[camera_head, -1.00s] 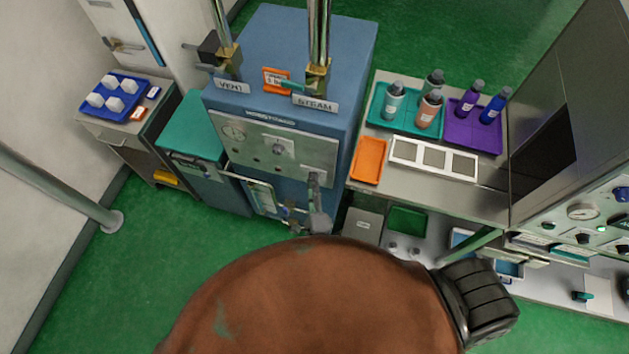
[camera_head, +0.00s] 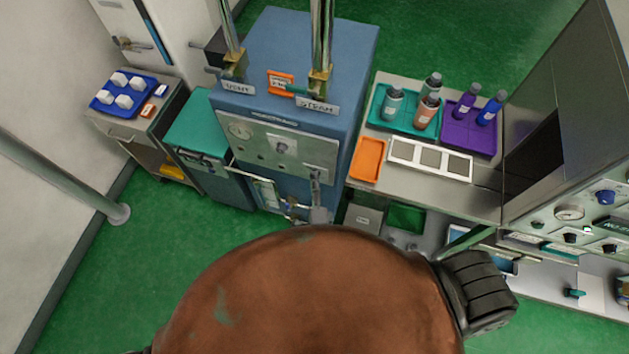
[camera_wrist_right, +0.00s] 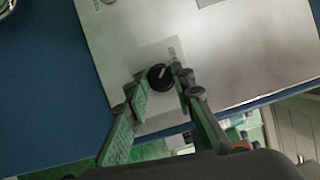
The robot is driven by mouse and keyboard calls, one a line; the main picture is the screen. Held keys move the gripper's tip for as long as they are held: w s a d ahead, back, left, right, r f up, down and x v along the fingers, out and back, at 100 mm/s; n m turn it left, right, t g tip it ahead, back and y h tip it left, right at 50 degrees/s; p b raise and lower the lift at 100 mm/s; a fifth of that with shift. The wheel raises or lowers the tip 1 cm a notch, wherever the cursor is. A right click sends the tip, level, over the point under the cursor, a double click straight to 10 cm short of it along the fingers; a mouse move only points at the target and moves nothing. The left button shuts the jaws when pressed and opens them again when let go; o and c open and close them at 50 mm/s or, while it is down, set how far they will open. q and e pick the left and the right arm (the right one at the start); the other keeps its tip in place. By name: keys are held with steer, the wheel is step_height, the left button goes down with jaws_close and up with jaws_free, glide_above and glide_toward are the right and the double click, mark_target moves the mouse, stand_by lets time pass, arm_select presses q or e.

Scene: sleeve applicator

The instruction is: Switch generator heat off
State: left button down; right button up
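The blue generator cabinet (camera_head: 308,50) has a grey front panel (camera_head: 262,140) with a gauge and small knobs. In the right wrist view a black round knob (camera_wrist_right: 160,77) with a pale pointer mark sits on the panel, beside small lettering too blurred to read. My right gripper (camera_wrist_right: 162,90) has its two green-padded fingers parted, one on each side of this knob. Whether the pads touch it I cannot tell. In the head view my right gripper (camera_head: 317,190) is at the panel's lower right, covering part of it. My left gripper is not in view.
Two vertical pipes with VENT and STEAM labels rise from the cabinet. A steel counter (camera_head: 485,202) with bottles in teal and purple trays stands to the right, a teal-topped unit (camera_head: 200,130) to the left. Green floor (camera_head: 150,260) is free at lower left.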

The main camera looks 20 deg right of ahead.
steer(key=o, duration=0.4)
steer(key=shift+a, duration=0.1)
steer(key=shift+o, duration=0.2)
steer(key=v, duration=1.2)
